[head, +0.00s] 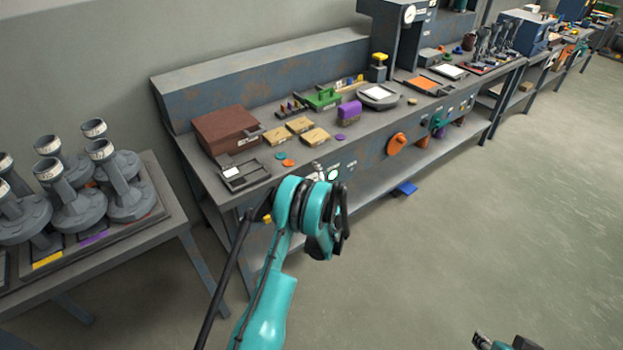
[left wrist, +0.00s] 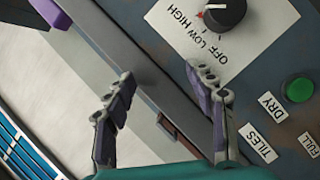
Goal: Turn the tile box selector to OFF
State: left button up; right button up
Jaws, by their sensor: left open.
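The selector (left wrist: 226,12) is a dark round knob at the top of the left wrist view, cut by the edge. Its white plate (left wrist: 172,20) reads OFF, LOW and HIGH. A pale pointer mark is on the knob's left side, nearer HIGH than OFF. In the head view my left gripper (head: 338,215) is in front of the bench panel. My right gripper (head: 506,342) is partly cut off at the bottom.
A green button (left wrist: 298,89) is right of the fingers, near DRY and FULL labels. The bench (head: 370,130) carries a brown box (head: 227,128), wooden blocks and trays. Open floor lies right.

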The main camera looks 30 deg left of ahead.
pick_arm(q)
jog(key=m, duration=0.3)
jog(key=shift+d+f, duration=0.2)
jog(key=shift+f, duration=0.05)
jog(key=m, duration=0.2)
jog(key=m+g, duration=0.1)
jog(key=shift+w+d+f+m+y, duration=0.1)
jog(key=shift+d+f+m+y, duration=0.1)
jog(key=shift+m+y, duration=0.15)
jog(key=m, duration=0.5)
jog(key=shift+d+f+g+p, duration=0.3)
jog(key=shift+f+p, duration=0.1)
jog(key=m, duration=0.4)
jog(key=f+m, duration=0.1)
jog(key=m, duration=0.1)
jog(key=shift+d+g, duration=0.4)
jog(key=s+d+f+m+g+p, duration=0.1)
jog(key=d+f+m+g, duration=0.1)
jog(key=m, duration=1.2)
jog(key=s+d+f+m+g+p, duration=0.1)
jog(key=d+f+m+g, duration=0.15)
jog(key=m, duration=1.15)
jog(key=b+x, duration=0.2)
jog(key=x, duration=0.5)
jog(key=shift+w+a+r+t+b, duration=0.15)
jog(key=shift+w+r+t+b, duration=0.15)
jog(key=shift+t+b, duration=0.1)
